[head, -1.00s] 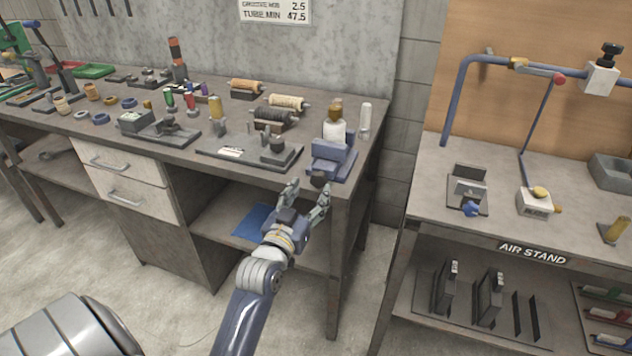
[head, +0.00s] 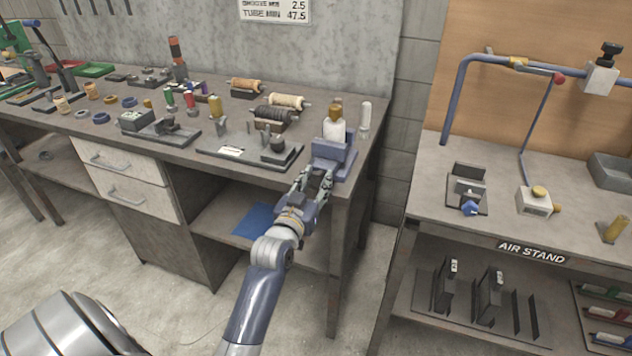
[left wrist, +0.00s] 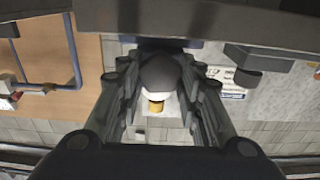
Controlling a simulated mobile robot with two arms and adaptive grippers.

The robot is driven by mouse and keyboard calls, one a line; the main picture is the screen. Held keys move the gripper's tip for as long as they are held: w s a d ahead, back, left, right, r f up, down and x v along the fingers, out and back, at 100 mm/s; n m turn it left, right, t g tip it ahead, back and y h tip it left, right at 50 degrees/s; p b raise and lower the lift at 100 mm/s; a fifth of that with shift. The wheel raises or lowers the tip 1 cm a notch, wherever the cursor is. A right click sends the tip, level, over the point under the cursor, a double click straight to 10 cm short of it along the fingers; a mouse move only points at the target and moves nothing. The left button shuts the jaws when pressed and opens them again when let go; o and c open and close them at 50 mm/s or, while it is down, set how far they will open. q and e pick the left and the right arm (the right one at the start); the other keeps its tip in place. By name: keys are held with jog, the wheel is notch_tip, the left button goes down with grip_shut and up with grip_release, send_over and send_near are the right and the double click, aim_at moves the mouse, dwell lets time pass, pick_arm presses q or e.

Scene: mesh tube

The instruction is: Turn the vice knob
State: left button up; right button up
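The blue vice (head: 333,158) stands at the right front corner of the workbench, with a white bottle (head: 334,131) with a brown-yellow cap in it. Its dark round knob (left wrist: 161,74) is at the front and sits between my left gripper's fingers in the left wrist view. My left gripper (head: 314,177) reaches up to the vice's front from below. Its fingers are spread on both sides of the knob, with what look like narrow gaps. In the head view the fingers mostly hide the knob. My right gripper is not in view.
The workbench (head: 215,171) edge is close to my left gripper. A black plate with a small block (head: 276,151) lies left of the vice, and a white-topped tube (head: 365,118) stands right of it. The air stand table (head: 412,206) is farther right, across a gap.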

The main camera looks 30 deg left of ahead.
pick_arm(q)
jog(key=shift+r+p, duration=0.1)
jog(key=shift+p, duration=0.25)
jog(key=shift+r+m+p, duration=0.15)
jog(key=shift+m+p, duration=0.9)
jog(key=shift+m, duration=0.15)
jog(key=shift+m+p, duration=0.5)
jog(key=shift+m, duration=0.5)
jog(key=shift+f+m, duration=0.25)
jog(key=shift+m, duration=0.15)
jog(key=o, duration=1.1)
jog(key=shift+c, duration=0.2)
